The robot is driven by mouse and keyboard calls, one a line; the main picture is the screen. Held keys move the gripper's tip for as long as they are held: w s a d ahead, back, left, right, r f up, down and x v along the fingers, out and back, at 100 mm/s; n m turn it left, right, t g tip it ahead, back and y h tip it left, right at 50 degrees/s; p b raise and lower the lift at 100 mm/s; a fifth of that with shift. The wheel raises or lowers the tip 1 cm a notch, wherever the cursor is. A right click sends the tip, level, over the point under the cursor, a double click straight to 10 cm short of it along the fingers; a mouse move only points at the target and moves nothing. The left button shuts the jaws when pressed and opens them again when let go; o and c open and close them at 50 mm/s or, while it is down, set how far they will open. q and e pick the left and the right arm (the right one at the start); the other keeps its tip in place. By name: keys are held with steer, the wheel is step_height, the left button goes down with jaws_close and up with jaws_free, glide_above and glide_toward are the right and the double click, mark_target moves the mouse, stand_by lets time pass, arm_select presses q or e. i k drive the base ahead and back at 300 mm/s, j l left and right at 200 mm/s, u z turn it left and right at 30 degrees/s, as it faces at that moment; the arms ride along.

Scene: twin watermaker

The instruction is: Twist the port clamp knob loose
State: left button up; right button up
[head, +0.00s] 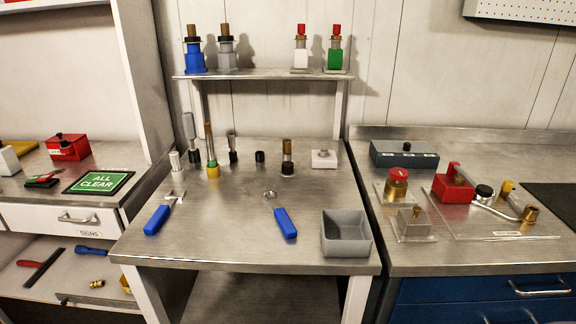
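Neither of my grippers is in view. I cannot tell for certain which part is the port clamp knob. On the right counter, a clear plate (478,226) carries a red block (453,188), a round black knob (484,192), a bent metal pipe (497,211) and a brass fitting (530,214) at the pipe's end. To its left stand a brass part with a red top (397,185) and a grey block on a clear base (413,220). Nothing touches these parts. Labels there are too small to read.
The middle steel table (225,235) holds two blue-handled tools (157,219) (286,223), a grey open bin (346,233) and several upright parts at the back. A raised shelf (262,74) bears several bottle-like parts. A dark grey box (404,154) stands at the right counter's back.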

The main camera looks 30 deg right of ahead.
mark_target(287, 167)
steer(key=z, duration=1.15)
